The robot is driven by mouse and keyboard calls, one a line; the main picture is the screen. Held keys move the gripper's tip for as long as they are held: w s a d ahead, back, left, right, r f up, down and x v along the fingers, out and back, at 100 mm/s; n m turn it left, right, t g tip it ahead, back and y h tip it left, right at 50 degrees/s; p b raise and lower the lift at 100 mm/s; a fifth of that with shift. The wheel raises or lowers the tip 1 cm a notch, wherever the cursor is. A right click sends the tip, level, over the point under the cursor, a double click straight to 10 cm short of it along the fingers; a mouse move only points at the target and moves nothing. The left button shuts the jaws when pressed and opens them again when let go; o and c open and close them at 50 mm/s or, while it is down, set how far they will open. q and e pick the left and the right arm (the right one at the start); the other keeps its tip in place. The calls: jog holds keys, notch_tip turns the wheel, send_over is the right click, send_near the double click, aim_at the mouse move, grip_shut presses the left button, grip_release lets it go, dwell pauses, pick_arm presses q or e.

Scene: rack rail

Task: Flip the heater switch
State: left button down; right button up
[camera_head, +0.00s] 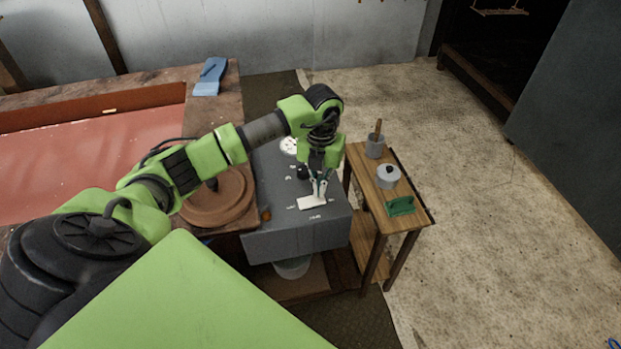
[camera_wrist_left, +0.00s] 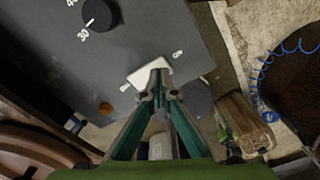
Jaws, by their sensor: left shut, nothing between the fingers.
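The heater is a grey box (camera_head: 275,222) between the workbench and a small wooden table. A white switch plate (camera_head: 312,202) sits on its top near the front edge, with small white lettering beside it. The white switch also shows in the left wrist view (camera_wrist_left: 150,73), directly at my fingertips. My left gripper (camera_head: 320,190) points down at the switch with its fingers shut and empty; the tips look to be touching or just above it. The tips hide part of the switch. A black knob (camera_wrist_left: 97,14) with number marks lies farther back on the heater. My right gripper is not in view.
The small wooden table (camera_head: 410,215) at the right holds a grey pot, a cup with a stick and a green block. A brown round wheel (camera_head: 222,200) lies left of the heater. A blue object (camera_head: 210,76) lies on the bench. Floor at right is clear.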

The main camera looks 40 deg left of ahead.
aim_at(319, 199)
pick_arm(q)
jog(key=shift+f+b, duration=0.85)
jog(key=shift+f, duration=0.3)
dwell(0.5)
jog(key=shift+r, duration=0.15)
jog(key=shift+r+p, duration=2.45)
jog(key=shift+r, duration=1)
